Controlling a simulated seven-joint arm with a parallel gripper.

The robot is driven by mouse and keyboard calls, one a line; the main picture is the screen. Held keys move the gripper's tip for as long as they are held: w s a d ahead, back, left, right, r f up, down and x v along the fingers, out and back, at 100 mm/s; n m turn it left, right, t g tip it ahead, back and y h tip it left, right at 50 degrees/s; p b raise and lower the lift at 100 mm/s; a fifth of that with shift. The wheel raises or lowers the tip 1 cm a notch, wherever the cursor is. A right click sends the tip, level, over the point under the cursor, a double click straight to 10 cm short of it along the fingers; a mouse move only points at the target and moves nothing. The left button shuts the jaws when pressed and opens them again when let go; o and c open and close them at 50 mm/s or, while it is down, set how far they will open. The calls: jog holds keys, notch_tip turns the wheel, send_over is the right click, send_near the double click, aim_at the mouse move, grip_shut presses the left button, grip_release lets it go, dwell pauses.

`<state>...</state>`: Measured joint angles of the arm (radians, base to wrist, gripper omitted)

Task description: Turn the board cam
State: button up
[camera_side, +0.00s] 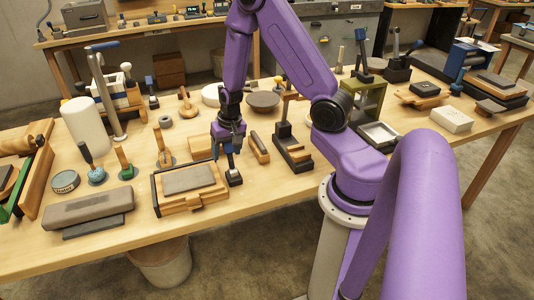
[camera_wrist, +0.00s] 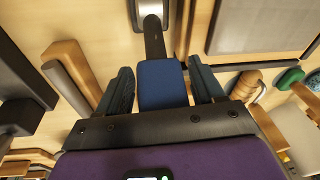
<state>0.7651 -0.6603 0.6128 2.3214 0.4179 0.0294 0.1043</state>
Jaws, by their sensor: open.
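The board cam is a lever with a blue grip (camera_wrist: 162,85), a dark arm (camera_wrist: 154,38) and a silver pivot (camera_wrist: 151,8) at the top of the wrist view. In the side view its dark foot (camera_side: 234,178) shows at the right edge of the wooden board (camera_side: 180,205), which bears a grey slab (camera_side: 188,178). My gripper (camera_wrist: 164,84) is open, with one dark finger on each side of the blue grip. A narrow gap shows on either side of it. In the side view my gripper (camera_side: 230,150) points down and hides most of the lever.
A wooden-handled tool (camera_side: 258,147) lies close to the right of my gripper, and a dark lever stand (camera_side: 290,145) is beyond it. A small wooden block (camera_side: 200,147) sits at left. A grey slab (camera_side: 88,207) and several wheels and handled tools crowd the left of the table.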

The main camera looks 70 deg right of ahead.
jog(key=shift+w+d+f+g+y, duration=0.4)
jog(key=shift+g+y, duration=0.1)
jog(key=shift+g, duration=0.1)
notch_tip(320, 180, up, 18)
jog(key=s+d, duration=0.2)
jog(key=s+a+n, duration=0.3)
jog(key=a+n, duration=0.1)
jog(key=a, duration=0.3)
jog(key=s+a+n, duration=0.3)
jog(key=a+n, duration=0.1)
jog(key=a, duration=0.2)
jog(key=s+a+n, duration=0.3)
jog(key=s+n, duration=0.2)
jog(key=s, duration=0.2)
jog(key=s+a+n, duration=0.4)
jog(key=s+n, duration=0.1)
jog(key=s, duration=0.2)
jog(key=shift+s+a+r+g+h, duration=0.2)
jog(key=shift+r+g+h, duration=0.1)
jog(key=shift+r+g, duration=0.15)
jog(key=shift+w, duration=0.1)
